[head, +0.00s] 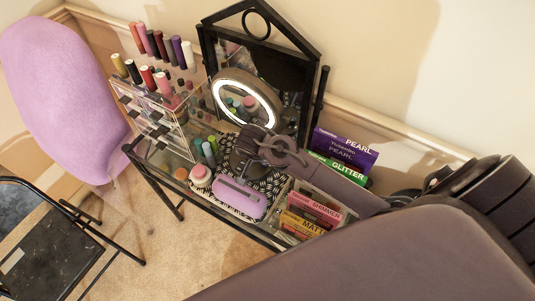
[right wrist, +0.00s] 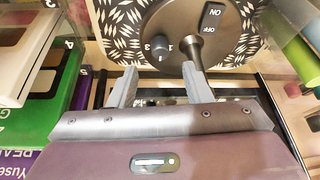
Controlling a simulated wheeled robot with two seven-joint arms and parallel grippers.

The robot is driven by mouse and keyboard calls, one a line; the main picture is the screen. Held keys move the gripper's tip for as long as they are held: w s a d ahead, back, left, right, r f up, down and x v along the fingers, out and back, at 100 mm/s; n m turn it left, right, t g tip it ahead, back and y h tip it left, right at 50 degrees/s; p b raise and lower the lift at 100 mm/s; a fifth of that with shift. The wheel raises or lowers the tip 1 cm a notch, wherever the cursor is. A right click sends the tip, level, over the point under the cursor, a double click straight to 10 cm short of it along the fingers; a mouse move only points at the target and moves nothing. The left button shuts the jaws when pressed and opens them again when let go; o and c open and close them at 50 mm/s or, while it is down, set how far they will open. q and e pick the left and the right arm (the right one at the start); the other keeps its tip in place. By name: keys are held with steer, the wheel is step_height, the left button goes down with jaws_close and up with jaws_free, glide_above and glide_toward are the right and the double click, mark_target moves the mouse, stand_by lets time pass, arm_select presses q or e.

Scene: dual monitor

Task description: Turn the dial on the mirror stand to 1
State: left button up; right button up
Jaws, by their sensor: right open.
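The mirror stand is a lit ring mirror (head: 247,98) on a round dark base. My right gripper (right wrist: 158,88) is open and empty. Its fingertips are short of the dial, which lies ahead between them. The head view shows this gripper (head: 284,152) over the base, partly covering it. My left gripper is not in view.
A purple case (head: 239,199) and pink jar (head: 200,175) stand in front of the base. Palette boxes (head: 316,210) and purple and green boxes (head: 345,150) crowd the right. Bottles stand left, beside a clear drawer organizer (head: 150,115). A black-framed mirror (head: 262,20) stands behind.

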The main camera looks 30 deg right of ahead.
steer(key=x, duration=0.4)
steer(key=shift+a+f, duration=0.1)
steer(key=shift+a, duration=0.05)
steer(key=shift+x, duration=0.95)
steer(key=c, duration=0.5)
jaws_close()
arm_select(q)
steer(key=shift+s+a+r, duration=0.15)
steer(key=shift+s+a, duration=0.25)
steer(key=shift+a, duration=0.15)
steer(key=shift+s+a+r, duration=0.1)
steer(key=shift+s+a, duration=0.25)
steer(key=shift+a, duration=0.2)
